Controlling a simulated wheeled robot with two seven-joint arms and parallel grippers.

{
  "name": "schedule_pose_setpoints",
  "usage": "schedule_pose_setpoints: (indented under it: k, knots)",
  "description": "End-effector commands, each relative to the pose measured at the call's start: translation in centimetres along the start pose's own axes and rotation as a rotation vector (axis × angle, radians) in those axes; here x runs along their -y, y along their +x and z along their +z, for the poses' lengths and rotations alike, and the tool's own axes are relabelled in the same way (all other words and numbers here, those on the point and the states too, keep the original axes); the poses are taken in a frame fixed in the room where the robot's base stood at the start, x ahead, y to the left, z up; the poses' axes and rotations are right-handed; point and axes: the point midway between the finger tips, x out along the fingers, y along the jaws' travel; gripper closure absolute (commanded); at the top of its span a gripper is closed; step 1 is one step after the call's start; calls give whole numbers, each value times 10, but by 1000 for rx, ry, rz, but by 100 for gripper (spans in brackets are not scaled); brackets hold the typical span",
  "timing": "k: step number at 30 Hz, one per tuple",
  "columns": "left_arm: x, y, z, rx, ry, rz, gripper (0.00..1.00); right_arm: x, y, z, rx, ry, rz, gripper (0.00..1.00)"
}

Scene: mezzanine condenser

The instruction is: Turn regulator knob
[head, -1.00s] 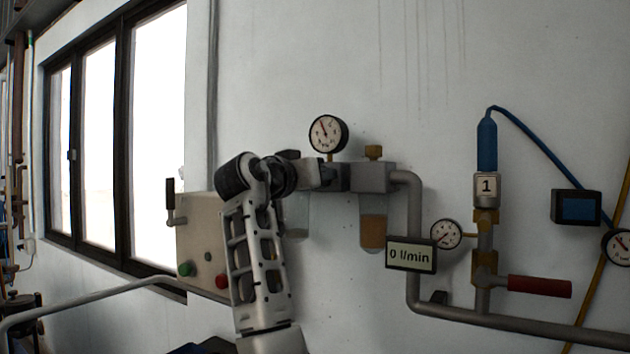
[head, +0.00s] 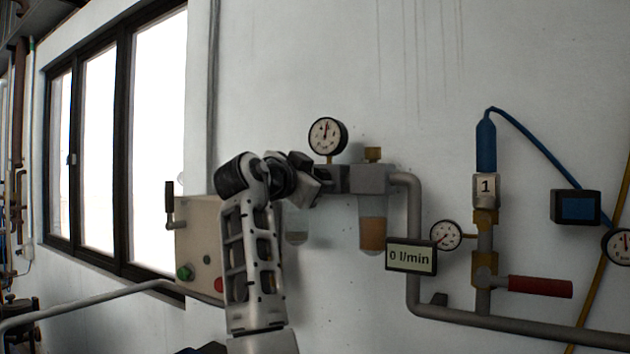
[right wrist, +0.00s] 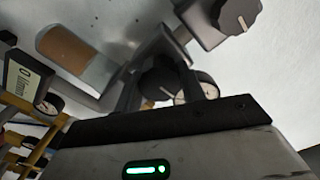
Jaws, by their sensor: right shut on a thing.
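The regulator (head: 342,179) is a dark block on the wall pipework, below a round white gauge (head: 327,135) whose needle points nearly straight up. My right gripper (head: 322,179) reaches it from the left and hides the knob in the head view. The flow display (head: 411,255) reads 0 l/min. My left gripper is not in view.
A beige box (head: 200,240) with a green button and a red button stands behind my right arm. Bowls hang under the pipework. On the right are a red-handled valve (head: 540,287), a blue hose and more gauges. A grey rail (head: 90,298) crosses the lower left.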

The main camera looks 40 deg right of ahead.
Motion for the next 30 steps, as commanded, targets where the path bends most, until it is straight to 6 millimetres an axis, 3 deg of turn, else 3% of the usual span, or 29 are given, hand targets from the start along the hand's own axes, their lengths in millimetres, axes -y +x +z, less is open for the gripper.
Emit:
schedule_pose_setpoints:
  k: [17,18,20,30]
  knots:
    - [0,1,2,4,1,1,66,-1,0,3,8,32,4,83]
    - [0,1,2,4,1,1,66,-1,0,3,8,32,4,54]
    - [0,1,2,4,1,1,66,-1,0,3,7,31,3,39]
    - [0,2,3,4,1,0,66,0,-3,1,3,33,0,39]
